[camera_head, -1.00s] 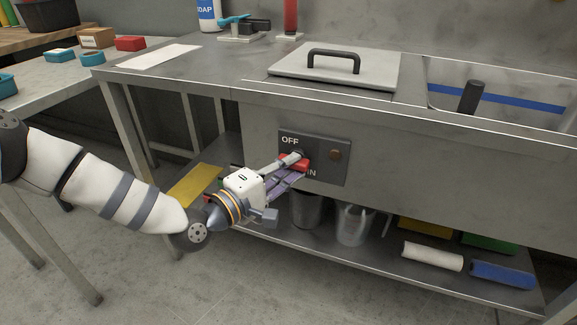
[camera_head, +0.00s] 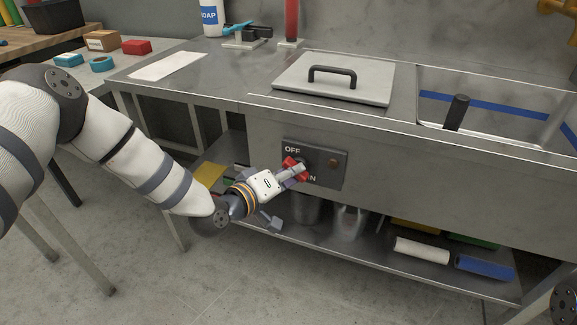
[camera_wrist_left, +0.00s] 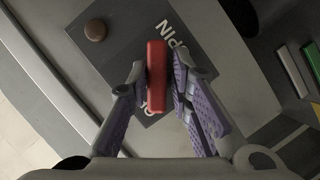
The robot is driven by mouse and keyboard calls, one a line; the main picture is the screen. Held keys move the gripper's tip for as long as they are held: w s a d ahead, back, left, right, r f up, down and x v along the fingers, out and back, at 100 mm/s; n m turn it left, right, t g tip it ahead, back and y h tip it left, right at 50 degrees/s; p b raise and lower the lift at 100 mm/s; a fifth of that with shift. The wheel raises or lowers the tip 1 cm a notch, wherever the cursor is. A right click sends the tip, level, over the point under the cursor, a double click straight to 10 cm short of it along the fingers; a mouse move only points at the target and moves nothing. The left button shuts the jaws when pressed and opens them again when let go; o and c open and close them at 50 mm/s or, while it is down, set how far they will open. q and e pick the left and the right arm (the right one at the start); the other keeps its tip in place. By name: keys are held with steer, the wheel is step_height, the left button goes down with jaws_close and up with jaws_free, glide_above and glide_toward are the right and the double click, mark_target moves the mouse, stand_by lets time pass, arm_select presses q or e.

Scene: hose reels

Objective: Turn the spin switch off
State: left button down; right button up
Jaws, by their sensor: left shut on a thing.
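The spin switch is a red handle (camera_head: 289,163) on a dark panel (camera_head: 322,179) on the front of the metal counter. The panel reads OFF at the top; the lower SPIN label is partly hidden. My left gripper (camera_head: 297,172) is at the panel, shut on the red handle, which shows on both sides of the fingers and slants up-left towards OFF. In the left wrist view the red handle (camera_wrist_left: 157,75) stands between the two fingers (camera_wrist_left: 159,82). A letter of OFF is partly hidden there. My right gripper is not in view.
A dull brown round lamp (camera_head: 333,163) sits right of the switch. A lower shelf below holds a white roll (camera_head: 422,250), a blue roll (camera_head: 486,267) and metal containers. A lidded tank (camera_head: 334,80) and an open basin are on top. Floor at front left is clear.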

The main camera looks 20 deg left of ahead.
arm_select(q)
steer(key=m+p, duration=0.1)
steer(key=r+m+y+p, duration=0.1)
steer(key=d+r+m+y+p, duration=0.1)
steer(key=m, duration=0.1)
steer(key=shift+w, duration=0.3)
steer(key=shift+m+y+p, duration=0.55)
steer(key=shift+m+y, duration=0.05)
steer(key=shift+m, duration=0.3)
steer(key=shift+d+f+m+y, duration=0.1)
steer(key=shift+f+m+y, duration=0.15)
steer(key=shift+m+y, duration=0.35)
steer(key=shift+s+p, duration=0.1)
steer(key=shift+p, duration=0.2)
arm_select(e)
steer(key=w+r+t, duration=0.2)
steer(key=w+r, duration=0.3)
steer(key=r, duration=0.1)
arm_select(q)
steer(key=shift+f+m, duration=0.2)
steer(key=shift+m, duration=0.1)
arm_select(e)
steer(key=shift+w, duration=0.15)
arm_select(q)
steer(key=c, duration=1.6)
jaws_free()
steer(key=shift+g, duration=0.3)
steer(key=shift+o, duration=0.2)
steer(key=shift+f, duration=0.15)
